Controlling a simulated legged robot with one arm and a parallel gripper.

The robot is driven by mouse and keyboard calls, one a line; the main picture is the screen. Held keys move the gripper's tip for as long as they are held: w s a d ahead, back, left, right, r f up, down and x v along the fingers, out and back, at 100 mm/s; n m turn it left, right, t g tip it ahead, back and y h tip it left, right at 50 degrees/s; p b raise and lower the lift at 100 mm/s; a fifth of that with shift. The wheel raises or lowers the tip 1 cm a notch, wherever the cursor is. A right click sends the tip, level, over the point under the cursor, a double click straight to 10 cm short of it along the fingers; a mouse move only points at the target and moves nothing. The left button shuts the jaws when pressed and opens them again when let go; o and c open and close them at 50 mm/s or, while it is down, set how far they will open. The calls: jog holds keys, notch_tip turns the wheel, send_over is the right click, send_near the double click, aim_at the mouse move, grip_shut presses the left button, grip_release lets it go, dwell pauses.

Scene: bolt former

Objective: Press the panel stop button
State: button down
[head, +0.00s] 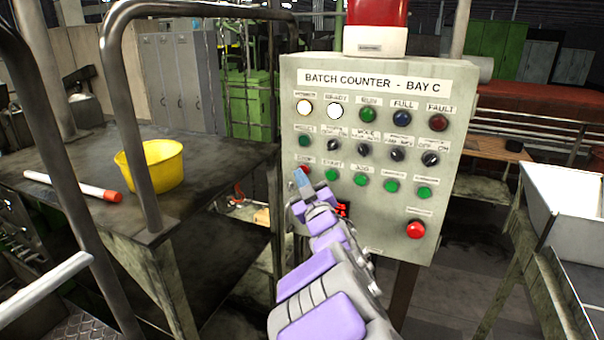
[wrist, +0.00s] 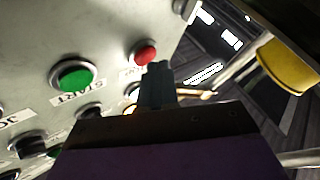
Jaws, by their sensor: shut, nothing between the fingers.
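The grey control panel (head: 450,150) reads "BATCH COUNTER - BAY C". A small red button (head: 306,169) sits at the left end of its lower button row, under a small label that seems to read STOP. My gripper (head: 300,178) is shut and empty, its tip right in front of this button and partly covering it. In the wrist view the red button (wrist: 145,52) shows just beyond the fingertips (wrist: 157,70), beside the green START button (wrist: 73,75). I cannot tell whether the tip touches the button.
A larger red button (head: 416,230) is at the panel's lower right. Black knobs and lit lamps sit above the button row. A cart with a yellow bowl (head: 150,168) and metal rails (head: 128,110) stands left. A white bin (head: 570,200) stands right.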

jog(key=s+a+b, duration=0.2)
jog(key=s+b, duration=0.1)
jog(key=s, duration=0.2)
jog(key=shift+s+b, duration=0.35)
jog(key=shift+b, duration=0.05)
